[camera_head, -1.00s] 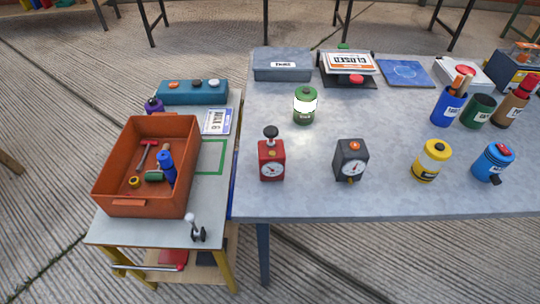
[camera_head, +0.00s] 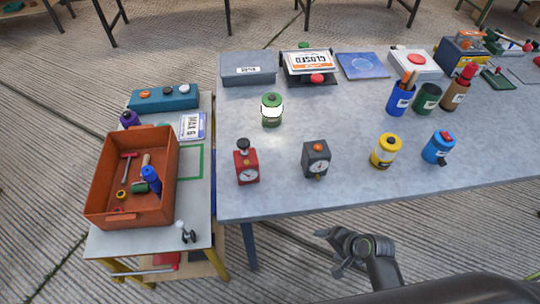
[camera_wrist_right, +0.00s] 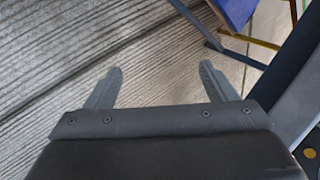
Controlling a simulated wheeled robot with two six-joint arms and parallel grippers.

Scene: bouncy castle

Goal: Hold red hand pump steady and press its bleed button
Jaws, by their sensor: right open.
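The red hand pump (camera_head: 247,166) stands upright near the left front of the grey table (camera_head: 290,200). It has a dark knob on top and a white dial on its front. A button on it is too small to make out. My right gripper (camera_head: 335,250) is in front of the table, off its edge and well apart from the pump. In the right wrist view its two fingers (camera_wrist_right: 160,82) are spread with only the floor between them. My left gripper is in neither view.
A dark box with a dial and orange top (camera_head: 316,160) stands right of the pump. A green jar (camera_head: 272,110) is behind it. Yellow (camera_head: 385,151) and blue (camera_head: 438,148) canisters stand further right. An orange crate (camera_head: 105,205) with tools sits on the side cart at left.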

